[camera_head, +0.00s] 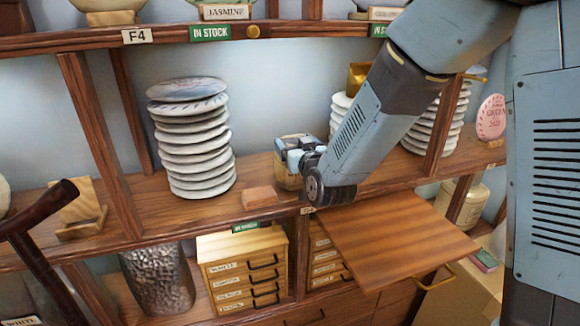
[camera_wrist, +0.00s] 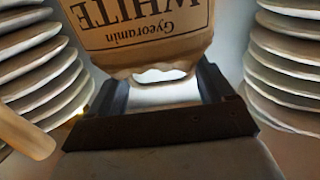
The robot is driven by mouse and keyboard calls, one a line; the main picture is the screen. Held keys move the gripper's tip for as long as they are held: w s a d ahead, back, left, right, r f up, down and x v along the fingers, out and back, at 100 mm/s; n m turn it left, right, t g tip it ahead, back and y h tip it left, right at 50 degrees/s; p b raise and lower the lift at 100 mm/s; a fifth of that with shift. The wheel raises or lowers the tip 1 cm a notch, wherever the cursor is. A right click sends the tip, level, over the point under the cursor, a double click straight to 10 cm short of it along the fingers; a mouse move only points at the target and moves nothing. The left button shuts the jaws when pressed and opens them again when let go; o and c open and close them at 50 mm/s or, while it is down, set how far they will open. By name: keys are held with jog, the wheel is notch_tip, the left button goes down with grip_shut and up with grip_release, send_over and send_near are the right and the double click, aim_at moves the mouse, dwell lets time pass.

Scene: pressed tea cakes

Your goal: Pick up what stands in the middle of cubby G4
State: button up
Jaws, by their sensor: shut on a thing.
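A tan container (camera_wrist: 140,30) with a label reading "Gyeoramin WHITE" stands between the two fingers of my gripper (camera_wrist: 163,92) in the wrist view; the lettering is upside down there. In the head view the container (camera_head: 288,178) is on the middle shelf, between two stacks of pale discs. My gripper (camera_head: 303,157) is shut on it near its top and partly hides it. I cannot tell whether its base is off the shelf board.
A tall stack of discs (camera_head: 197,150) stands left, and another stack (camera_head: 341,112) stands behind my arm. A small reddish-brown block (camera_head: 260,197) lies at the shelf front. A wooden board (camera_head: 395,235) juts out below. Wooden uprights (camera_head: 100,145) divide the cubbies.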

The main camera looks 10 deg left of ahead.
grip_shut()
jog(key=shift+r, duration=0.1)
